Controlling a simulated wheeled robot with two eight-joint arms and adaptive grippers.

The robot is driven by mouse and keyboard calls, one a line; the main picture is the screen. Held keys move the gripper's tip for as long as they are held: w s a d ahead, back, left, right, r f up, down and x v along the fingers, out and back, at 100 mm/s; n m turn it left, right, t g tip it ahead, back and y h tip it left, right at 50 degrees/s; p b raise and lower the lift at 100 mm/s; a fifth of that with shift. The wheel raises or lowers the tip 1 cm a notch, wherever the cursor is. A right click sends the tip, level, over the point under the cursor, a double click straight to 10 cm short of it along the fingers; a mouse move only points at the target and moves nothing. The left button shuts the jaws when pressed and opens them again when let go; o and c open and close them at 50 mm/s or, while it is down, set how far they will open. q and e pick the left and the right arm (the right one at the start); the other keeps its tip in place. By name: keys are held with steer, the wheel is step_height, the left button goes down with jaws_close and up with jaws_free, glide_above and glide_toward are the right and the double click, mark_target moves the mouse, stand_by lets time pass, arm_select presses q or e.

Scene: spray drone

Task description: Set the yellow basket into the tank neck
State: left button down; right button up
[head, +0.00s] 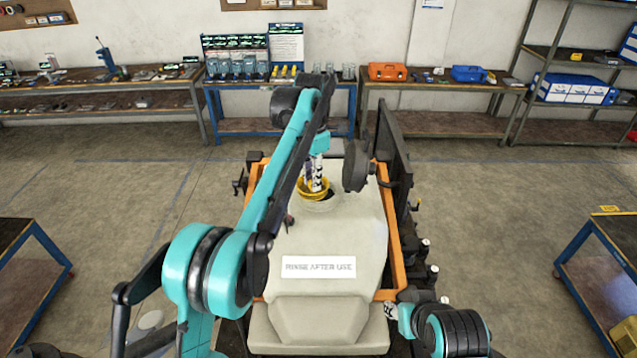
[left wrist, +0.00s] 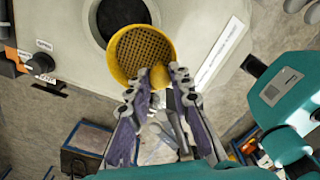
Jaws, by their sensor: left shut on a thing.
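The yellow basket (head: 314,194) is a round mesh strainer with a small knob-like tab. My left gripper (head: 317,183) is shut on its rim; the fingers meet at the tab in the left wrist view (left wrist: 160,80). The tank (head: 330,240) is pale, with a "RINSE AFTER USE" label. Its round neck (left wrist: 95,22) shows a dark opening, partly covered by the basket (left wrist: 143,50). The basket is off-centre from the opening; its height above the neck is unclear. My right gripper (head: 391,311) is low beside the tank's front right; its fingers are too small to judge.
A dark round lid (head: 356,166) stands up just right of the neck. An orange frame (head: 393,235) surrounds the tank, with a dark panel (head: 392,165) at its right. Blue-framed tables stand at the left (head: 25,265) and right (head: 610,265).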

arm_select(q)
steer(key=w+f, duration=0.1)
steer(key=w+d+f+p, duration=0.1)
steer(key=w, duration=0.3)
steer(key=shift+d+f, duration=0.2)
steer(key=shift+f, duration=0.2)
steer(key=shift+w+f, duration=0.15)
steer(key=shift+p, duration=0.3)
step_height(320, 180, down, 4)
steer(key=shift+r+p, duration=0.1)
steer(key=shift+p, duration=0.45)
steer(key=shift+f, duration=0.2)
arm_select(e)
steer(key=r, duration=0.3)
steer(key=shift+w, duration=0.3)
arm_select(q)
steer(key=shift+s, duration=0.2)
